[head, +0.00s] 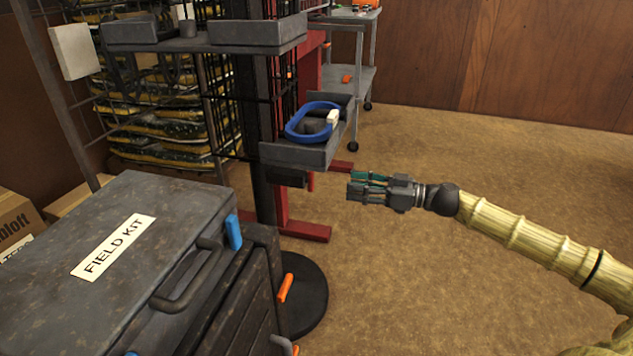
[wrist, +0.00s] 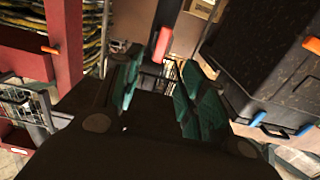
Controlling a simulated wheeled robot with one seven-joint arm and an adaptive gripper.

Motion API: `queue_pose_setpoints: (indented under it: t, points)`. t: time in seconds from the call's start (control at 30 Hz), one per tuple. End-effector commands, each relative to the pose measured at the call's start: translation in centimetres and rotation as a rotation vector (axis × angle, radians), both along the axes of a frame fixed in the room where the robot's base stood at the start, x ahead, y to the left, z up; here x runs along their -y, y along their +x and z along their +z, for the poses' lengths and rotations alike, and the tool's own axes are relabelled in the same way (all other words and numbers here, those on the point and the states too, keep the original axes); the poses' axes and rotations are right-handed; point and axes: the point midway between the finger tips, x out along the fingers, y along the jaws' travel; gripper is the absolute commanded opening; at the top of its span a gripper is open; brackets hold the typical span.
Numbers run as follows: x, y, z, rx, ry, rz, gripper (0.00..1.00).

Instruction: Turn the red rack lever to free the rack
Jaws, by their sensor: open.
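In the wrist view a short red bar, which looks like the red rack lever (wrist: 160,45), hangs from a dark post beyond my fingertips. My gripper (wrist: 158,82) is open, with green finger pads to either side and nothing between them. In the head view my gripper (head: 353,185) reaches in from the right and points left, apart from the rack. It is just right of and below the rack's small grey tray (head: 300,154). A small red piece (head: 311,181) shows under that tray; I cannot tell whether it is the lever.
A grey field kit case (head: 120,245) fills the lower left. A blue loop (head: 289,132) lies in the small tray. A red frame (head: 305,231) stands on the floor behind the rack's post. A grey cart (head: 348,85) is at the back. The carpet right of the rack is clear.

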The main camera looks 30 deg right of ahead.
Motion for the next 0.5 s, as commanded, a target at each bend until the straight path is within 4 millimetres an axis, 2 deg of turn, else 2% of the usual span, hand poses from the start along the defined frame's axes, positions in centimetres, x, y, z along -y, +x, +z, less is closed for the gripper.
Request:
queue_pose_setpoints:
  t: [0.5]
  points:
    - [-3.7, 4.3, -0.3, 0.001, 0.001, 0.002, 0.41]
